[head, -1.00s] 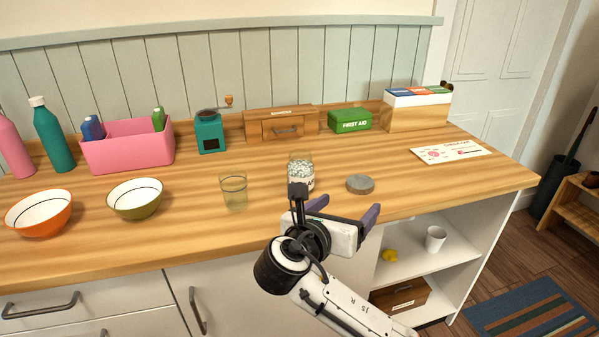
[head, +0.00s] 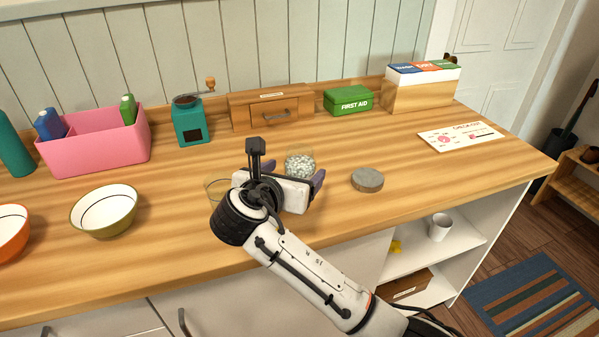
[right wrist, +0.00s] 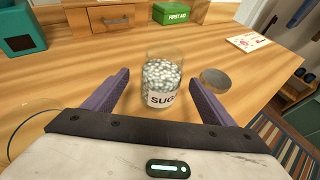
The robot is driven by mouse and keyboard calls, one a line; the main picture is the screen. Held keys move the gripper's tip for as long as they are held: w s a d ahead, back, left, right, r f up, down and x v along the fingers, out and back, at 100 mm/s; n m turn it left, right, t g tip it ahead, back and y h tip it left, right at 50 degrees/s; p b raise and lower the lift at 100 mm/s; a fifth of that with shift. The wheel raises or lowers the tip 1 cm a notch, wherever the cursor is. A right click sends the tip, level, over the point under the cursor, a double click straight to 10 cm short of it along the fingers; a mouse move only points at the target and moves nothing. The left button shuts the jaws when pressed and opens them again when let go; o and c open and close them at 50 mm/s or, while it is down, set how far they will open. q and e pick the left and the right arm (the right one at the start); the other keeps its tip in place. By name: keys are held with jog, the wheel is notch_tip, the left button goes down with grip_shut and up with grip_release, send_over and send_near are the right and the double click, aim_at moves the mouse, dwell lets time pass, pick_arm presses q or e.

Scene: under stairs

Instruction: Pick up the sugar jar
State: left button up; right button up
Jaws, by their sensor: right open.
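The sugar jar (right wrist: 161,82) is clear glass filled with white lumps, and its label reads "SUG". It stands upright and open-topped on the wooden counter. In the head view the jar (head: 300,163) shows just beyond my right gripper (head: 294,174), which hides its lower part. In the right wrist view my right gripper (right wrist: 160,92) is open, with the jar between its purple fingers towards the tips and a gap on each side. A round grey lid (head: 367,179) lies flat to the right of the jar. My left gripper is not in view.
An empty drinking glass (head: 214,190) stands left of the jar, partly hidden by my gripper. Behind are a teal grinder (head: 191,124), a wooden drawer box (head: 247,113) and a green first aid box (head: 348,101). An olive bowl (head: 104,212) sits left. Counter right of the lid is clear.

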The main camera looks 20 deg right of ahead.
jog(key=x, duration=0.5)
jog(key=shift+s+f, duration=0.1)
jog(key=shift+s, duration=0.05)
jog(key=c, duration=1.5)
jog(key=shift+o, duration=0.2)
jog(key=shift+r, duration=0.25)
notch_tip(320, 180, up, 9)
jog(key=shift+r, duration=0.25)
jog(key=shift+r+p, duration=0.15)
jog(key=shift+p, duration=0.15)
jog(key=o, duration=0.8)
grip_shut()
